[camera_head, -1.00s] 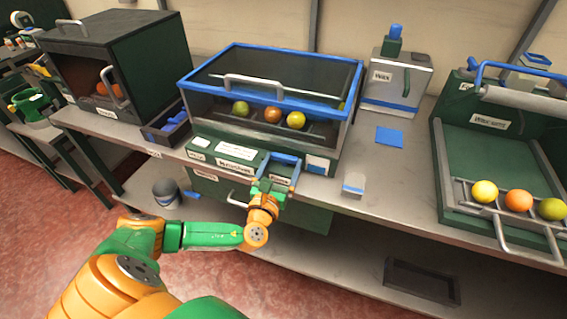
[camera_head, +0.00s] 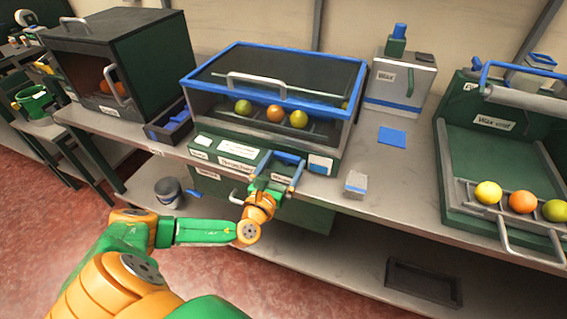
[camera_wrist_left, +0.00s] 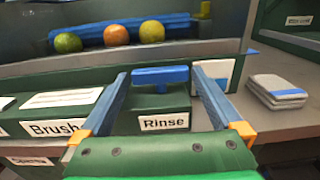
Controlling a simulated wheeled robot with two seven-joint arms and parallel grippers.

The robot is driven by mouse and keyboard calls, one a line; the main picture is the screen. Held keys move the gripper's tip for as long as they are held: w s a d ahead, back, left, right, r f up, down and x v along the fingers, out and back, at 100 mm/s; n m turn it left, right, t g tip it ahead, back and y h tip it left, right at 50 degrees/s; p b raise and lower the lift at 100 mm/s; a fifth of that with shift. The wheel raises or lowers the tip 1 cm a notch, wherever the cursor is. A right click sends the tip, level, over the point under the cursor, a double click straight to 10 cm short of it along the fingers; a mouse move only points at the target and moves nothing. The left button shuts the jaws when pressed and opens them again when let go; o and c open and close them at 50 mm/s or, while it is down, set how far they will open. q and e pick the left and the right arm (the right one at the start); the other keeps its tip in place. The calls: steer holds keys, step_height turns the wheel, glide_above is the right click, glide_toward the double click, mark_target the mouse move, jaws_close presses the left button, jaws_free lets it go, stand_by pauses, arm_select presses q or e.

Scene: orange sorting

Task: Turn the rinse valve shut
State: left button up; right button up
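The rinse valve has a blue bar handle (camera_wrist_left: 160,76) on a green block above a white "Rinse" label (camera_wrist_left: 164,122) in the left wrist view. The handle lies crosswise. My left gripper (camera_wrist_left: 158,82) is open, with one blue finger on each side of the handle; I see gaps between the fingers and its ends. In the head view my left gripper (camera_head: 278,174) is at the front right of the washing box (camera_head: 350,110), over the label area. My right gripper is out of view.
Several oranges sit in the box behind the valve. A "Brush" label (camera_wrist_left: 57,128) is left of the valve. A grey-and-blue pad stack (camera_head: 356,184) lies right on the bench. A wax dispenser (camera_head: 410,85) and green wax unit (camera_head: 485,165) stand further right.

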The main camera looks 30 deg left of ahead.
arm_select(q)
steer(key=v, duration=0.7)
